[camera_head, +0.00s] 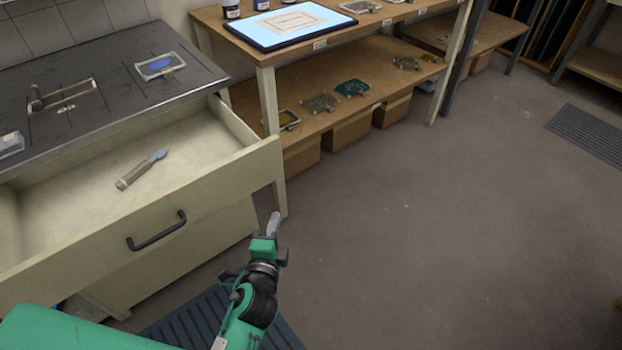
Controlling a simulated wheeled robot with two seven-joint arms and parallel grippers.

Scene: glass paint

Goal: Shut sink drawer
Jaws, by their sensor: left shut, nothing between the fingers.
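The sink drawer (215,190) is a cream drawer pulled well out from under a dark sink counter (105,85) at the left. Its front panel has a dark bar handle (157,231). A brush-like tool with a wooden handle (132,176) lies on the drawer floor. My left gripper (274,222) is shut and empty. In the picture it sits just right of the drawer front's right end and below it; I cannot tell whether they touch. My right gripper is not in view.
A wooden shelf table (262,58) stands behind the drawer, with a blue-framed panel (290,24) on top and cardboard boxes (350,131) below. A dark mat (205,318) lies under my arm. The floor at the right is open, with another mat (588,132).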

